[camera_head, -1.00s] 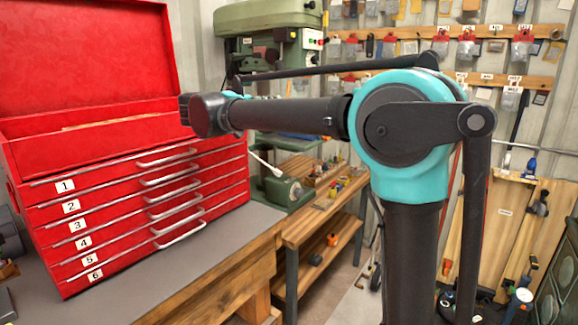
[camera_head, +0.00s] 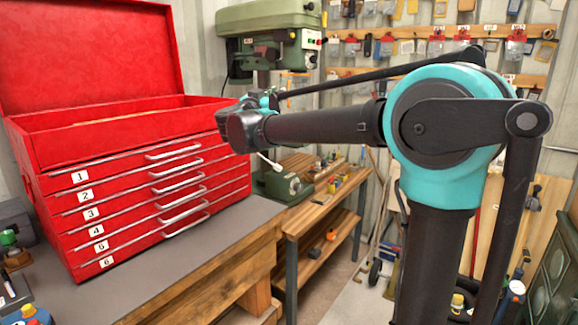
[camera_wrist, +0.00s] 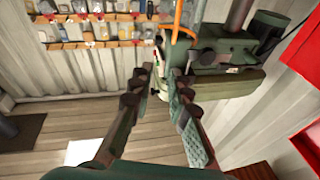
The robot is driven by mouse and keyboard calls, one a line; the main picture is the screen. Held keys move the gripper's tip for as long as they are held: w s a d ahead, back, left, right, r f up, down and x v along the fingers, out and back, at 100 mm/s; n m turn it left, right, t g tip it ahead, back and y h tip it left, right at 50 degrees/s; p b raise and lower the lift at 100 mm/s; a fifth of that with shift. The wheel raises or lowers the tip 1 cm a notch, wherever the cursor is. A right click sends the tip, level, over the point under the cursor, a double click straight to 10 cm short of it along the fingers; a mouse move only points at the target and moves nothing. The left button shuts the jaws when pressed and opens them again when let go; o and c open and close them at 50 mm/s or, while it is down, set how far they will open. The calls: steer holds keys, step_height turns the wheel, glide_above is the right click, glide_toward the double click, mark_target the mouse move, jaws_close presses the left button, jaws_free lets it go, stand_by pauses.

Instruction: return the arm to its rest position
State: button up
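My arm spans the right half of the head view, its upper part stretching left to a dark joint in front of the drill press. In the head view my gripper is mostly hidden behind that joint. In the wrist view the two fingers of my gripper (camera_wrist: 156,77) are spread apart, with nothing held between them. The background shows through the gap.
A red toolbox (camera_head: 130,165) with numbered drawers shut and lid raised stands on the grey-topped bench (camera_head: 150,245). A green drill press (camera_head: 270,20) stands behind. A wooden workbench (camera_head: 300,220) is beyond. Tool boards (camera_head: 440,31) hang on the wall.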

steer(key=s+d+f+n+g+y, duration=0.25)
steer(key=f+n+y, duration=0.2)
steer(key=f, duration=0.45)
steer(key=s+d+f+n+g+y, duration=0.1)
steer(key=s+d+f+n+y, duration=0.25)
steer(key=f, duration=0.65)
steer(key=s+f+n+g+y, duration=0.2)
steer(key=s+f+n+y, duration=0.15)
steer(key=f+y, duration=0.4)
steer(key=s+d+f+m+g+h, duration=0.1)
steer(key=s+d+f+g+h, duration=0.1)
steer(key=s+d+f, duration=0.3)
steer(key=s+d+f+m+g+h, duration=0.2)
steer(key=s+d+f+g, duration=0.2)
steer(key=s+f, duration=0.7)
steer(key=s+d+f+m+g+h, duration=0.2)
steer(key=s+d+f+g+h, duration=0.1)
steer(key=s+d+f, duration=0.5)
step_height(320, 180, down, 2)
steer(key=shift+s+d, duration=0.15)
steer(key=shift+s, duration=0.2)
